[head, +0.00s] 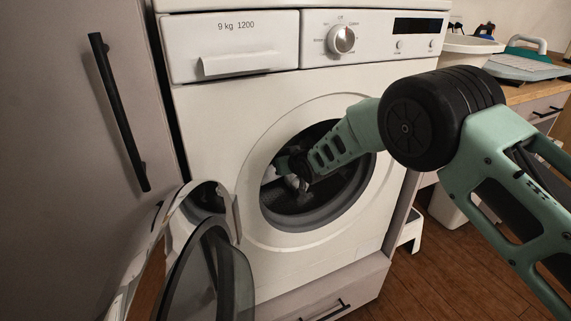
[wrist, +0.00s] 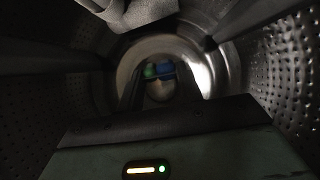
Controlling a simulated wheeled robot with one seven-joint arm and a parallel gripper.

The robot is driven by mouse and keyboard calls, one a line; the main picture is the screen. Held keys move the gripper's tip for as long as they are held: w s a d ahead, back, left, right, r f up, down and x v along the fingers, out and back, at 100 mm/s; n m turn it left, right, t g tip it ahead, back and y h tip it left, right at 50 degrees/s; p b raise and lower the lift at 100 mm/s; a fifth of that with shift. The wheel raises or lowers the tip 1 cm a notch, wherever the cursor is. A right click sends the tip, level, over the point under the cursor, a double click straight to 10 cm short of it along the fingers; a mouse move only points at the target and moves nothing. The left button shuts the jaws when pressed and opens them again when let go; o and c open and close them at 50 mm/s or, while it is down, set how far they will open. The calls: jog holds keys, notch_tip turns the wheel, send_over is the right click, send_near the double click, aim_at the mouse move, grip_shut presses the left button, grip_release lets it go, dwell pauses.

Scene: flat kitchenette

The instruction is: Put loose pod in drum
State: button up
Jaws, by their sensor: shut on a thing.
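The washing machine (head: 205,120) stands with its round door (head: 215,270) swung open to the left. My arm reaches through the opening, and my gripper (head: 297,178) is inside the dark drum (head: 345,190). In the wrist view, the perforated drum wall (wrist: 290,75) surrounds my gripper (wrist: 160,88). The pod (wrist: 158,71), with green and blue parts and a pale part below, shows between the fingertips, and the gripper is shut on it. The pod cannot be made out in the head view.
A grey shape (wrist: 140,12) hangs at the top of the wrist view; I cannot tell what it is. A tall cabinet with a black handle (head: 118,112) stands left. At right is a counter (head: 535,93) with a white basin (head: 468,46). A white stool (head: 411,232) stands below.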

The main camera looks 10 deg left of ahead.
jog(key=o, duration=0.8)
jog(key=shift+c, duration=0.2)
jog(key=p+v, duration=0.1)
jog(key=v, duration=1.7)
jog(key=s+d+r+g+h, duration=0.25)
jog(key=s+d, duration=0.35)
jog(key=s, duration=0.6)
jog(key=s+d+r+g+h+p, duration=0.15)
jog(key=s+d+g, duration=0.35)
jog(key=s, duration=0.7)
jog(key=s+d+r+g+h, duration=0.25)
jog(key=s+d, duration=0.45)
jog(key=s, duration=0.5)
notch_tip(320, 180, up, 16)
jog(key=p, duration=1.5)
jog(key=shift+a+n, duration=0.35)
jog(key=shift+n, duration=0.05)
